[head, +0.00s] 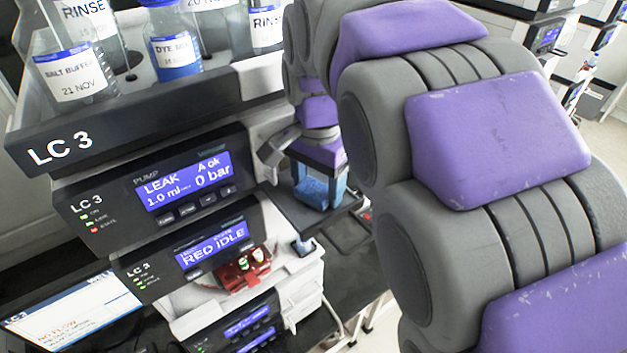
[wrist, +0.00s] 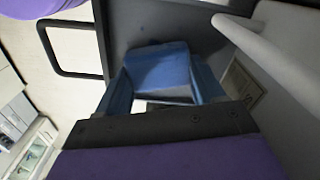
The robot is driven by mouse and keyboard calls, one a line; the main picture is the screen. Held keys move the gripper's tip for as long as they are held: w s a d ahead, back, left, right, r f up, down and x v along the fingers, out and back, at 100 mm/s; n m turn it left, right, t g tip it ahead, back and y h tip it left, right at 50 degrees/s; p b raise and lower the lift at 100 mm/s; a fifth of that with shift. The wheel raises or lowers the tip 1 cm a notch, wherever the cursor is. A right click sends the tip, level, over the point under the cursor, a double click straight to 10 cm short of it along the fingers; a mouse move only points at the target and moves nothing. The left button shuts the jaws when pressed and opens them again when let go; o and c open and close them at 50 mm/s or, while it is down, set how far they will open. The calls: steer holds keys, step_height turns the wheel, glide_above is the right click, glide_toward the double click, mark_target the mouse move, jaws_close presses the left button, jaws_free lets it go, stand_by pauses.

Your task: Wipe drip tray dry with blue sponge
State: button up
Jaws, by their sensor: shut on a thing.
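The blue sponge (head: 313,192) is in my gripper (head: 320,184), at the side of the LC 3 stack in the head view. In the wrist view my gripper (wrist: 162,88) is shut on the sponge (wrist: 160,66), with one finger on each side. The dark drip tray (head: 288,208) juts out from the stack below the sponge. In the wrist view the dark tray surface (wrist: 190,22) lies behind the sponge. Whether the sponge touches the tray cannot be told. No liquid can be made out on the tray.
The pump unit (head: 175,190) reads "LEAK" and "0 bar". Bottles, including a salt buffer bottle (head: 78,75), stand on top of the stack. A pale tube or bar (wrist: 255,48) runs close beside the sponge. A black loop handle (wrist: 68,48) is at the left.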

steer(key=shift+s+a, duration=0.15)
steer(key=shift+s, duration=0.2)
steer(key=shift+w+a, duration=0.1)
steer(key=shift+w, duration=0.5)
steer(key=shift+s+d, duration=0.2)
steer(key=shift+s, duration=0.05)
steer(key=shift+s+a, duration=0.1)
steer(key=shift+s, duration=0.05)
